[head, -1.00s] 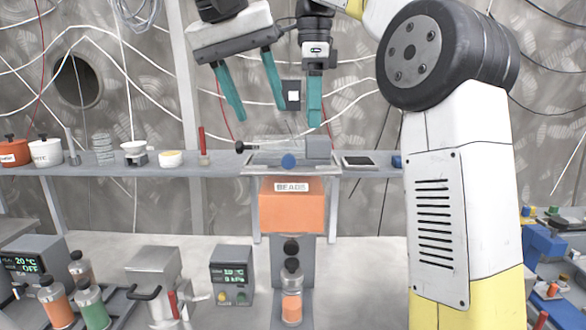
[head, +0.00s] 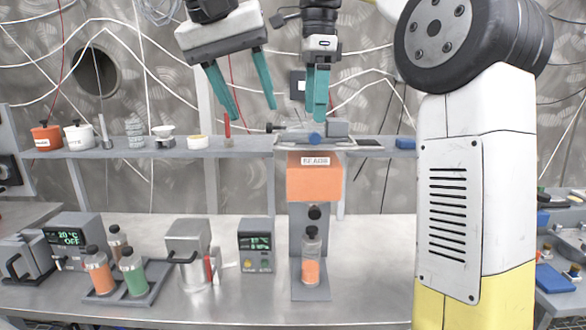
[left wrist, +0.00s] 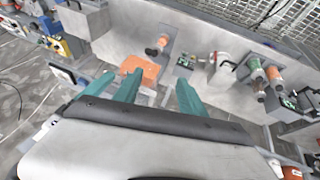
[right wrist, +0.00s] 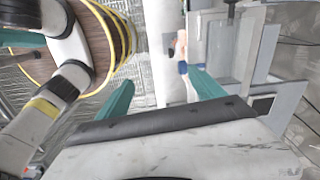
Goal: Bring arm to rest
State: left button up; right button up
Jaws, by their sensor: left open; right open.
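My left gripper (head: 250,102) hangs in the air at the upper left of centre in the head view. Its two teal fingers are spread and nothing is between them. The left wrist view shows the same open fingers (left wrist: 158,92) above the bench. My right gripper (head: 317,95) is in front of the wall, above the middle of the shelf, seen nearly edge-on. In the right wrist view its fingers (right wrist: 160,92) are wide apart and empty. My right arm crosses the right side of the head view and hides part of the bench and shelf.
A shelf (head: 240,146) runs below both grippers and carries pots, a red-topped stick and a balance-like device (head: 313,133). An orange bead dispenser (head: 314,180) stands under it over a bottle (head: 311,262). On the bench are a bottle tray (head: 121,290) and grey instruments. The bench front is clear.

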pick_arm(q)
jog(key=s+a+f, duration=0.2)
jog(key=a+f, duration=0.1)
jog(key=f, duration=0.8)
jog(key=s+a+f+m+t, duration=0.1)
jog(key=a+f, duration=0.3)
jog(key=f, duration=0.7)
jog(key=shift+s+a+f+t+y, duration=0.2)
jog(key=shift+s+f+t+y, duration=0.15)
jog(key=shift+s, duration=0.55)
pick_arm(e)
jog(key=s+d+f+n+t+y, duration=0.1)
jog(key=s+d+f+n+t, duration=0.2)
jog(key=s+d+f+n, duration=0.2)
jog(key=s+d+f+n+t+y, duration=0.1)
jog(key=s+d+f+n, duration=0.3)
jog(key=s+f+n, duration=0.8)
notch_tip(320, 180, down, 3)
jog(key=shift+s+d+f+t, duration=0.1)
jog(key=shift+s+d+t, duration=0.35)
jog(key=shift+t, duration=0.45)
